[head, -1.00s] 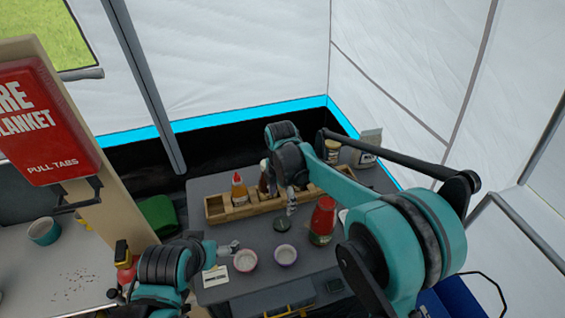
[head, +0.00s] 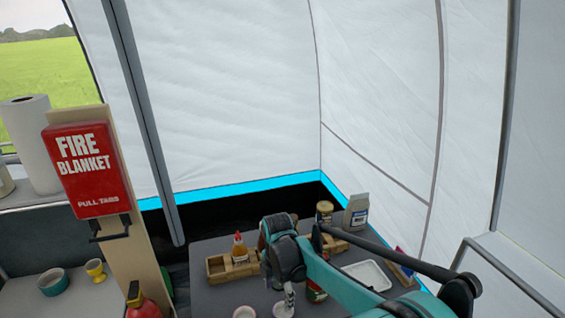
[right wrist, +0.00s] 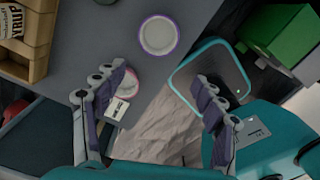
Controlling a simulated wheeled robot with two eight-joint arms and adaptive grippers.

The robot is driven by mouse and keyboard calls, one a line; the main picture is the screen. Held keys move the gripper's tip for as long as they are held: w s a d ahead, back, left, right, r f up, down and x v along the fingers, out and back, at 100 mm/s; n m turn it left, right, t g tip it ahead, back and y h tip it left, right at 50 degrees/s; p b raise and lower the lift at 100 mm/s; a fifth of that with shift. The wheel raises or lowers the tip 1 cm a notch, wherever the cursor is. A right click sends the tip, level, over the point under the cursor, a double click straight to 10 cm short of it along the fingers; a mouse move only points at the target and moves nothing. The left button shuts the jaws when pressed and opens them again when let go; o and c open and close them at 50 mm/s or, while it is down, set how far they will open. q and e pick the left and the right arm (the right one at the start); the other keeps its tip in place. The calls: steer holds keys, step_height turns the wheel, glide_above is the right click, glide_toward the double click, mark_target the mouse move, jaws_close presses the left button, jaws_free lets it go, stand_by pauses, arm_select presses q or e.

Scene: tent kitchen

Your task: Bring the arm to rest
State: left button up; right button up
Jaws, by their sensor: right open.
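My right arm comes in from the lower right of the head view, bent at a large teal joint. Its right gripper (head: 289,296) hangs over the dark table (head: 207,295), partly cut off by the arm and the frame's edge. In the right wrist view the right gripper (right wrist: 158,82) has its two fingers wide apart with nothing between them. A white bowl with a purple rim (right wrist: 159,36) lies beyond the fingertips, and a pink-rimmed bowl (right wrist: 128,84) shows by the left finger. My left gripper is not seen.
A wooden rack (head: 232,268) with a sauce bottle (head: 239,247) stands at the table's back. A white tray (head: 367,275), a jar (head: 324,212) and a grey carton (head: 356,212) are to the right. A fire blanket box (head: 88,170) is on a post at left.

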steer(key=s+d+r+m+t, duration=0.4)
steer(key=s+d+r+m, duration=0.5)
steer(key=s+d+m, duration=0.4)
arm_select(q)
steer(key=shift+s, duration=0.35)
arm_select(e)
steer(key=s+d+f+m+t, duration=0.2)
steer(key=s+d+m, duration=0.4)
steer(key=m, duration=0.6)
steer(key=shift+s+t, duration=0.6)
steer(key=shift+s, duration=0.05)
